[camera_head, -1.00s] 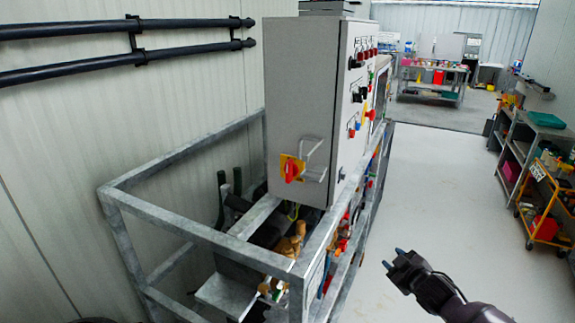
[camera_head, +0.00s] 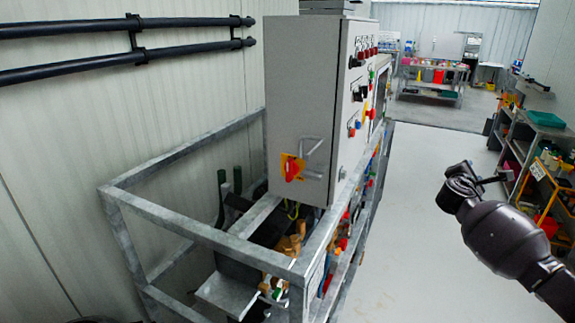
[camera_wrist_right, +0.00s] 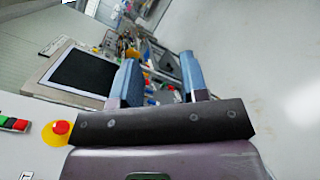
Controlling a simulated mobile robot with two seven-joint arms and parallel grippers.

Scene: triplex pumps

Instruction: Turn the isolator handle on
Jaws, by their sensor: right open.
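The isolator handle (camera_head: 291,167) is a red knob on a yellow plate, low on the narrow grey side of the control cabinet (camera_head: 301,95). A bent metal bracket (camera_head: 313,160) sits beside it. My right gripper (camera_head: 487,181) is in the right of the head view, well to the right of the cabinet and apart from it. In the right wrist view its two blue fingers (camera_wrist_right: 158,80) are spread with nothing between them. The isolator handle is not seen in the right wrist view. My left gripper is not in view.
A galvanised frame (camera_head: 190,232) surrounds the cabinet's base, with rails in front of the handle side. The right wrist view shows a screen (camera_wrist_right: 83,72) and a red button on yellow (camera_wrist_right: 60,128). The floor right of the frame is clear. A yellow trolley (camera_head: 545,190) stands far right.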

